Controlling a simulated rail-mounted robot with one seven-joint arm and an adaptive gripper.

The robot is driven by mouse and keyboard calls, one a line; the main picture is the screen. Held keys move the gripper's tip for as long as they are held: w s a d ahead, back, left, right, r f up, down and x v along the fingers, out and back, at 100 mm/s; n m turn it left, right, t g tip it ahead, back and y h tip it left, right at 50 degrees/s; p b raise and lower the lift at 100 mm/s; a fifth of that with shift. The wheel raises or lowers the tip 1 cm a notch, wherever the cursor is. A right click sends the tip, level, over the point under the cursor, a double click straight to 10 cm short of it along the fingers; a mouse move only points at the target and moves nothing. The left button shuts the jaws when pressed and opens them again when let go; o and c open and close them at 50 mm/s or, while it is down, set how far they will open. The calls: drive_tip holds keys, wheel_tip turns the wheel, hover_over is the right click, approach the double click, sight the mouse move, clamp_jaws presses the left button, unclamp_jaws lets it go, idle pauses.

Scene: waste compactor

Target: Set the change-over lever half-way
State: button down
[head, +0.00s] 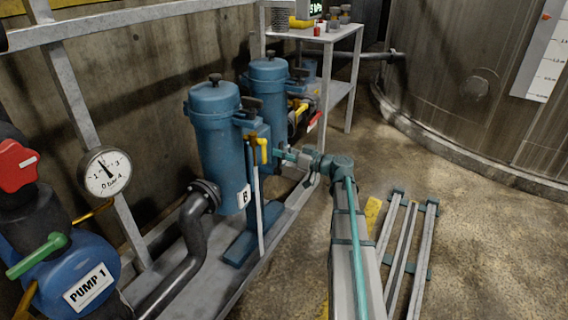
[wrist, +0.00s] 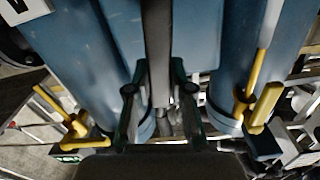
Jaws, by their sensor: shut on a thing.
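In the wrist view a dark grey bar, which I take to be the change-over lever (wrist: 157,40), runs down from the top edge between my two fingers. My gripper (wrist: 159,78) is closed around it. In the head view my gripper (head: 283,154) reaches left to the front of the two blue filter vessels. The near vessel (head: 214,135) is marked B; the far vessel (head: 268,82) stands behind it. The lever cannot be made out clearly in the head view, so its angle is hard to tell there.
Yellow valve handles (wrist: 265,105) lie to both sides of my fingers, one also on the left (wrist: 75,128). Pump 1 (head: 75,272) and a gauge (head: 106,173) are at the left.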

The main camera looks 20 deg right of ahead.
drive_tip(key=shift+s+a+n+b, duration=0.45)
drive_tip(key=shift+n+b, duration=0.35)
drive_tip(key=shift+b, duration=0.45)
drive_tip(key=shift+r, duration=0.1)
drive_tip(key=c, duration=1)
unclamp_jaws()
drive_tip(key=v, duration=1.2)
drive_tip(key=shift+w, duration=0.1)
